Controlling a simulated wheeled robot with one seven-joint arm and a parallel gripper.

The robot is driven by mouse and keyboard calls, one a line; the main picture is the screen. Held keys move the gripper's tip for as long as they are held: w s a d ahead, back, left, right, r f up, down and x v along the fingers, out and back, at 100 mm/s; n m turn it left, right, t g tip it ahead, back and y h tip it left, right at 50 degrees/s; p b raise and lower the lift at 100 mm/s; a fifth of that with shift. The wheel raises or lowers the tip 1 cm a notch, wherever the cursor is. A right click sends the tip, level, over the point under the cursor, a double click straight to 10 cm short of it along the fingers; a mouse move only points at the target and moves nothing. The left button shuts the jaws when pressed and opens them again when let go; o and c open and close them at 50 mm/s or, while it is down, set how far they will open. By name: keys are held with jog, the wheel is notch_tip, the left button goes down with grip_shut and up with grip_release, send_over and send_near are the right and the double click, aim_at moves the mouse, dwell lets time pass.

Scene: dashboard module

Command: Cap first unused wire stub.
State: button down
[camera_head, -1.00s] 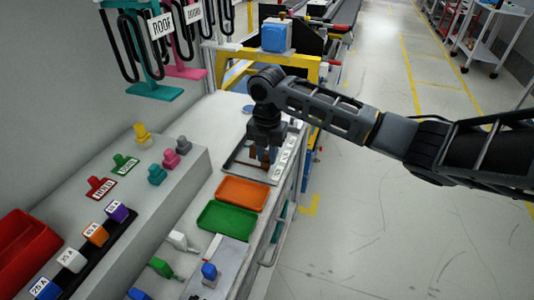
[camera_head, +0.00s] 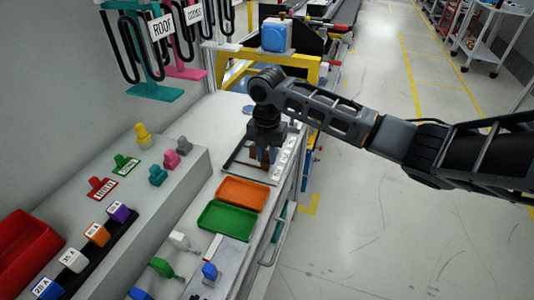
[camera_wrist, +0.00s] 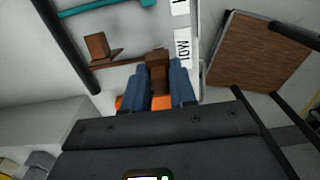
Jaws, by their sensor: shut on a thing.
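My gripper (camera_head: 263,153) points down over the dark-rimmed tray (camera_head: 239,169) on the bench. In the wrist view its two blue-grey fingers (camera_wrist: 158,85) are shut on a small brown block (camera_wrist: 157,62). A second brown block (camera_wrist: 97,45) stands on a brown strip to the left of the fingers, apart from them. A teal rod (camera_wrist: 105,8) lies farther off at the top left. Which of these is a wire stub or a cap, I cannot tell. The lower end of the held block is partly hidden by the fingers.
White label plates (camera_wrist: 184,45) run along the tray's right side. An orange tray (camera_head: 243,193) and a green tray (camera_head: 227,220) lie nearer on the bench. A raised ledge with coloured plugs (camera_head: 158,175) is at the left. A yellow frame (camera_head: 305,72) stands behind.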

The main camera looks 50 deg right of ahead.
aim_at(267, 153)
jog(key=shift+f+b, duration=0.8)
jog(key=shift+f, duration=0.5)
jog(key=c, duration=0.8)
grip_release()
jog(key=shift+r+b, duration=0.3)
jog(key=shift+r, duration=3.6)
